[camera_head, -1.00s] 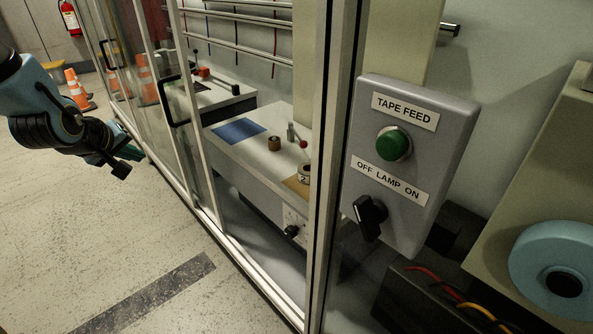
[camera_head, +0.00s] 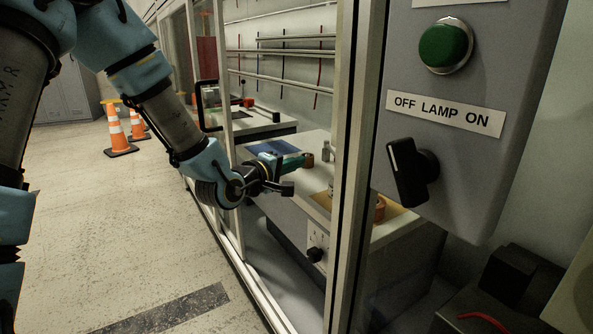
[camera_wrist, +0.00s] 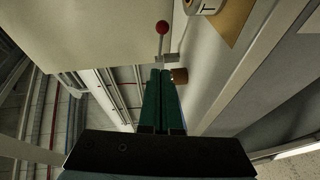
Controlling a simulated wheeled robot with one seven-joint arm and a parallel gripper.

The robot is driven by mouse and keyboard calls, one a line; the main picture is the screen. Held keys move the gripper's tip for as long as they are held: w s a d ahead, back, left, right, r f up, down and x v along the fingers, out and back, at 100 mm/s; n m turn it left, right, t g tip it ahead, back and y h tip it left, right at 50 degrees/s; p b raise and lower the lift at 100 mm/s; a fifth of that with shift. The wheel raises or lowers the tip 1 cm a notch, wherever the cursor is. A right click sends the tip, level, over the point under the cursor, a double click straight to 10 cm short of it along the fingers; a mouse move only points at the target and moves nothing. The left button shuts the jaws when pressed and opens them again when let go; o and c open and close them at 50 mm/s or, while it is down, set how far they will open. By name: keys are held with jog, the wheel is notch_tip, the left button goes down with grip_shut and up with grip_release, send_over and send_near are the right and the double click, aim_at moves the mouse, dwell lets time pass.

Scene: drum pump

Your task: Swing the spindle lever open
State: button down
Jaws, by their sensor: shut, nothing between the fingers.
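The spindle lever, a thin rod with a red ball end (camera_wrist: 163,27), shows in the wrist view, standing out from a small grey base (camera_wrist: 168,58). In the head view the red ball is hidden, apparently behind the dark door frame. My gripper (camera_head: 305,160) reaches through the cabinet opening over the grey bench in the head view. Its green fingers (camera_wrist: 160,72) are shut and empty, with their tips just short of the lever's base in the wrist view. I cannot tell whether they touch it.
A small brown roll (camera_wrist: 180,75) sits close beside the fingertips. A tape roll (camera_wrist: 204,5) lies on a tan patch. The door frame (camera_head: 350,160) and a grey control box (camera_head: 470,110) stand at right. A blue mat (camera_head: 268,147) lies on the bench (camera_head: 282,200).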

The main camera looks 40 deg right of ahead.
jog(key=b+x, duration=0.1)
jog(key=x, duration=0.4)
jog(key=shift+d+f, duration=0.2)
jog(key=shift+d, duration=0.15)
jog(key=d, duration=0.1)
jog(key=d+b, duration=0.1)
jog(key=s+d, duration=0.1)
jog(key=shift+f, duration=0.25)
jog(key=shift+s+d+b, duration=0.25)
jog(key=shift+d+b, duration=0.05)
jog(key=shift+d, duration=0.15)
jog(key=shift+s+d+p, duration=0.25)
jog(key=shift+s+d, duration=0.35)
jog(key=shift+d, duration=0.2)
jog(key=shift+s+d+p, duration=0.2)
jog(key=shift+s+d, duration=0.4)
jog(key=shift+d, duration=0.15)
